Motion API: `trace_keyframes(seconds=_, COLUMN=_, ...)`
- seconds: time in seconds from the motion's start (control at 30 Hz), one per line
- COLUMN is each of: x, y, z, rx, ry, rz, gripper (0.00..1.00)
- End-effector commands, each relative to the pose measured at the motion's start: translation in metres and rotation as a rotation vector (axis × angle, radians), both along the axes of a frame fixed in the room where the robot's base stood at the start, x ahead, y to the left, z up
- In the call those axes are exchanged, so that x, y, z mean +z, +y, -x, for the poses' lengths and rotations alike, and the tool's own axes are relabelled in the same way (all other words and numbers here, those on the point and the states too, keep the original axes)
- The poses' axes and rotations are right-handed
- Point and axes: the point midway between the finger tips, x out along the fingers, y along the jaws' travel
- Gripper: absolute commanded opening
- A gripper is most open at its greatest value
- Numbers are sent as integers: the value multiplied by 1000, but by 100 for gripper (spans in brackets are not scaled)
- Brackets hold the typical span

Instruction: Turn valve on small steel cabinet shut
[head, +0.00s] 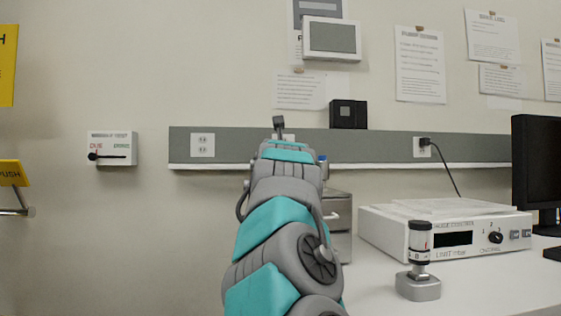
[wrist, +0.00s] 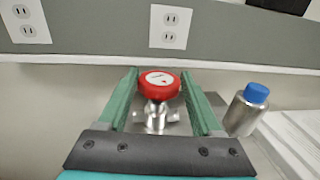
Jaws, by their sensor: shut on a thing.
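The valve has a round red knob (wrist: 160,85) with a white label and pointer mark on top, on a silver metal body (wrist: 155,117). In the wrist view it sits between the two green fingers of my gripper (wrist: 158,77), which is shut on the knob. The small steel cabinet (head: 340,213) shows partly in the head view, just right of my arm, with a handle on its front. In the head view my arm hides the valve and my fingers.
A metal bottle with a blue cap (wrist: 249,109) stands close right of my fingers. The grey wall rail with outlets (head: 230,144) runs behind. Right on the bench are a white instrument box (head: 445,235), a small gauge device (head: 419,265) and a monitor (head: 535,160).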

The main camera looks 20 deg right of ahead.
Motion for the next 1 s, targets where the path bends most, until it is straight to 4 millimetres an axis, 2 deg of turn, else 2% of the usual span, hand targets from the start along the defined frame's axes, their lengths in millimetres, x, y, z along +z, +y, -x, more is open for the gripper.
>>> trace_keyframes(seconds=0.03, x=8, y=3, z=3, rx=-12, ry=-13, rz=14, gripper=11)
trace_keyframes(seconds=0.8, x=14, y=6, z=5, rx=-190, ry=-25, rz=9, gripper=11)
trace_keyframes(seconds=0.83, x=15, y=6, z=6, rx=-198, ry=-27, rz=8, gripper=0)
trace_keyframes(seconds=0.87, x=15, y=6, z=7, rx=-205, ry=-27, rz=10, gripper=0)
trace_keyframes(seconds=0.9, x=14, y=7, z=6, rx=-199, ry=-26, rz=3, gripper=0)
trace_keyframes(seconds=1.0, x=12, y=5, z=5, rx=-199, ry=-23, rz=-1, gripper=12)
